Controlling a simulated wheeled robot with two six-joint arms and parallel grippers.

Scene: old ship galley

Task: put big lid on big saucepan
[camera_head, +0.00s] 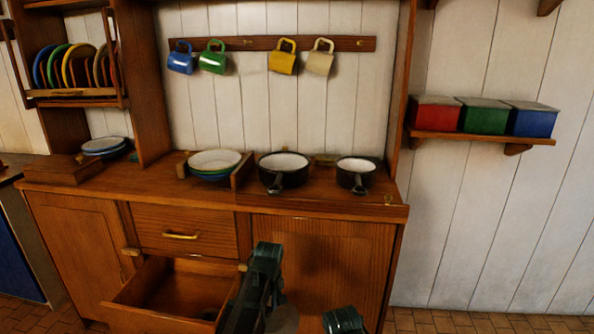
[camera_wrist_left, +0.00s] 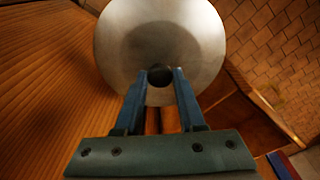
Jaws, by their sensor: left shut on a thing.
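My left gripper (camera_wrist_left: 161,74) is shut on the dark knob of the big lid (camera_wrist_left: 150,25), a round grey metal disc in the left wrist view. In the head view, only a grey bit of the lid (camera_head: 285,318) shows beside my dark left arm, in front of the cabinet and low. The big saucepan (camera_head: 284,168), dark outside and pale inside, stands uncovered on the counter with its handle toward me. The lid is apart from it. My right gripper is not clearly in view; only a dark part of me shows at the bottom edge.
A smaller saucepan (camera_head: 356,174) stands right of the big one. Stacked bowls (camera_head: 214,164) stand to its left behind a low wooden divider. The wooden counter (camera_head: 330,203) has a narrow bare front strip. An open drawer (camera_head: 150,299) juts out below. Mugs (camera_head: 283,60) hang above.

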